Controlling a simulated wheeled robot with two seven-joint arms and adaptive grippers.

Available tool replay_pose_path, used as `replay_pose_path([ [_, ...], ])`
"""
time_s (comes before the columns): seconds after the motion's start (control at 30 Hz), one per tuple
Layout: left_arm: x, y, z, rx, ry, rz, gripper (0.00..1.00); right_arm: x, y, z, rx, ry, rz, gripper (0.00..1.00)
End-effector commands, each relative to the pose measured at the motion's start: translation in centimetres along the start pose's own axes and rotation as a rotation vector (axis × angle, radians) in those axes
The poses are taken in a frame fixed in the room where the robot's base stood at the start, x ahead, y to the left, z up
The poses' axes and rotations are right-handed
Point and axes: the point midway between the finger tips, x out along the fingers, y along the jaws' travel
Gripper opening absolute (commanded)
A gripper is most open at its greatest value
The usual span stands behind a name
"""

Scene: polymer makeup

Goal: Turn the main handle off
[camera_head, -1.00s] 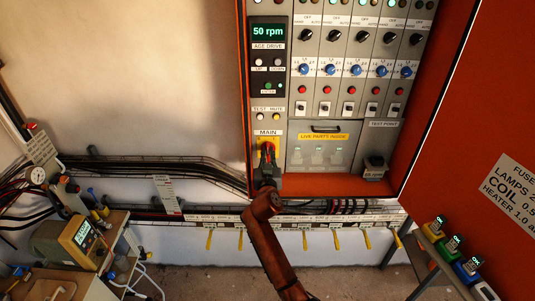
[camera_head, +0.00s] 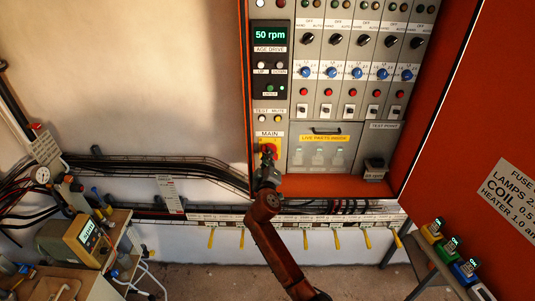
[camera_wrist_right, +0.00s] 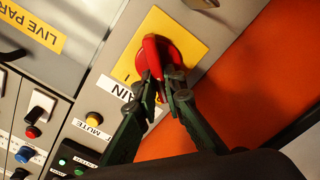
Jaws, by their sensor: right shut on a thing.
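The main handle is a red rotary handle on a yellow plate (camera_wrist_right: 185,30) under the MAIN label, low on the left column of the cabinet panel. In the head view the red handle (camera_head: 269,149) is partly hidden by my right gripper (camera_head: 268,170), which reaches up to it from below. In the right wrist view the fingers of my right gripper (camera_wrist_right: 165,85) are closed around the lower end of the red handle (camera_wrist_right: 151,52). My left gripper is not in view.
The orange cabinet's open door (camera_head: 470,130) stands at the right. A display reading 50 rpm (camera_head: 270,36) is above the handle. A clear cover with a LIVE PARTS INSIDE label (camera_head: 322,139) is just right of it. Yellow levers (camera_head: 305,239) hang below. A bench instrument (camera_head: 80,239) stands at lower left.

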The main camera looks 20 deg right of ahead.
Motion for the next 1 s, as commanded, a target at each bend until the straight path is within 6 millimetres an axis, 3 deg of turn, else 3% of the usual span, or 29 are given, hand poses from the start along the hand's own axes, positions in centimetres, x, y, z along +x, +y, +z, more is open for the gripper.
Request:
replay_pose_path([
  [0.5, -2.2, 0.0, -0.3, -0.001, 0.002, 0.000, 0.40, 0.0, -0.5, -0.1, -0.461, 0.002, -0.001, 0.00],
  [1.0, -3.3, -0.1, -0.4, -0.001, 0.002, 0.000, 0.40, -0.1, -0.9, 0.1, -0.678, 0.003, -0.002, 0.00],
])
